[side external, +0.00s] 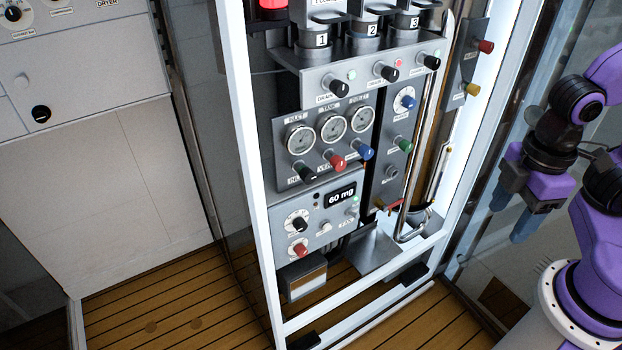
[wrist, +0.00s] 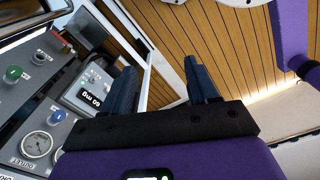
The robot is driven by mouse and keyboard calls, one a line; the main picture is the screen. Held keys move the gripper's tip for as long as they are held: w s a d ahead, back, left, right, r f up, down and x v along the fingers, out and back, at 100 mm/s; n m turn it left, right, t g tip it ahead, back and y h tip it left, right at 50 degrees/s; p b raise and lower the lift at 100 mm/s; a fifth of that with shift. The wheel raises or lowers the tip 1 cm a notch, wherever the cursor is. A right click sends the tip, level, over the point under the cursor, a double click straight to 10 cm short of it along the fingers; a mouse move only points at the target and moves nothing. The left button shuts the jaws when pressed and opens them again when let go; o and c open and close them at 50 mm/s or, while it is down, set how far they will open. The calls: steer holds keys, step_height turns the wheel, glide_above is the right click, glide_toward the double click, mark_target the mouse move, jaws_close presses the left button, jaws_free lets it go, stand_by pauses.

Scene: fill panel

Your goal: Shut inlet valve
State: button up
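The inlet valve appears to be the dark green-black knob (side external: 306,174) at the left of the knob row under the gauges, with a partly hidden label below it. The gauge marked INLET (side external: 299,139) is just above. The knob's turned position is too small to tell, and it is not visible in the wrist view. My gripper (side external: 512,212) hangs outside the frame on the right, well apart from the knob. Its blue fingers are spread and empty. They also show spread in the wrist view (wrist: 162,82).
A red knob (side external: 337,162) and a blue knob (side external: 365,152) sit close beside the inlet knob. A display reading 60 mg (side external: 340,195) is below. The white frame post (side external: 488,130) and a curved metal pipe (side external: 412,190) stand between my gripper and the panel.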

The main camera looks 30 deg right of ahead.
mark_target(310, 180)
steer(key=w+d+f+n+t+h, duration=0.2)
steer(key=w+n+h, duration=0.35)
steer(key=n, duration=0.35)
steer(key=w+d+f+n+t+h, duration=0.1)
steer(key=w+f+n+t+h, duration=0.1)
steer(key=w+n+h, duration=0.5)
steer(key=w+a+n+t, duration=0.5)
steer(key=a+n+t, duration=0.15)
steer(key=n, duration=0.85)
steer(key=a+f+n+t+y, duration=0.4)
steer(key=a+n+y, duration=0.25)
steer(key=n, duration=0.55)
steer(key=a+f+n+t+y, duration=0.4)
steer(key=a+n, duration=0.3)
steer(key=n, duration=0.6)
steer(key=shift+g+y, duration=0.35)
steer(key=shift+y, duration=0.15)
steer(key=w, duration=1.1)
steer(key=w+d, duration=0.1)
steer(key=w, duration=0.4)
steer(key=shift+w+d+r, duration=0.1)
steer(key=shift+w+r, duration=0.1)
steer(key=shift+r, duration=0.05)
steer(key=c, duration=1.1)
